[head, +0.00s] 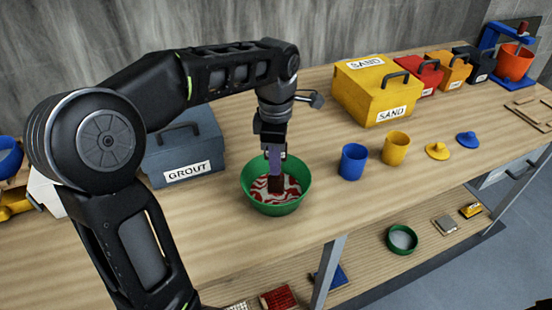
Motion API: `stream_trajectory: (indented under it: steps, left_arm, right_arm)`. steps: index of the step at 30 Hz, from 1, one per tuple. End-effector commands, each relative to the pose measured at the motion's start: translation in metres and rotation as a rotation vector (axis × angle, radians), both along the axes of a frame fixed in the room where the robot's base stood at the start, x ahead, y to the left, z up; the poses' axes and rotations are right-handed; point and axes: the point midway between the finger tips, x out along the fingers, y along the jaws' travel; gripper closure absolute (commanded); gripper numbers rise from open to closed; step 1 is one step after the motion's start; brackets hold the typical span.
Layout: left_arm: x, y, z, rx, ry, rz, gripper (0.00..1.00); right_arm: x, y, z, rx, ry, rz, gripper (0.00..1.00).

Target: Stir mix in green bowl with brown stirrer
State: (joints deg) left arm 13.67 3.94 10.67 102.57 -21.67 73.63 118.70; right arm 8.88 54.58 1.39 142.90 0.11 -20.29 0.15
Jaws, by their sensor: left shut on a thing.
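The green bowl (246,190) stands on the wooden workbench and holds a mix (292,186) with red and white swirls. My left gripper (273,152) is above the bowl, pointing down, shut on the brown stirrer (276,183). The stirrer is roughly upright, with its lower end inside the bowl at the mix. How deep it sits in the mix cannot be told. My right gripper is not in view.
A grey grout box (182,150) stands left of the bowl. Blue (352,162) and yellow (396,148) cups stand to the right, with small lids beyond. A yellow sand box (372,92) stands behind them. The bench front between bowl and edge is clear.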

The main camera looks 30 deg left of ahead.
Motion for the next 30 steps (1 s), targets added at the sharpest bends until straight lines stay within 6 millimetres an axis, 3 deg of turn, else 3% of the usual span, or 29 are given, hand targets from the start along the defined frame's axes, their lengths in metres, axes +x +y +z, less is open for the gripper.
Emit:
stream_trajectory:
  steps: [30]
  left_arm:
    - [0.0000, 0.0000, -0.0054, 0.000, 0.000, 0.000, 1.00]
  right_arm:
    - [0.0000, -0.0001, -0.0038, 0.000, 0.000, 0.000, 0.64]
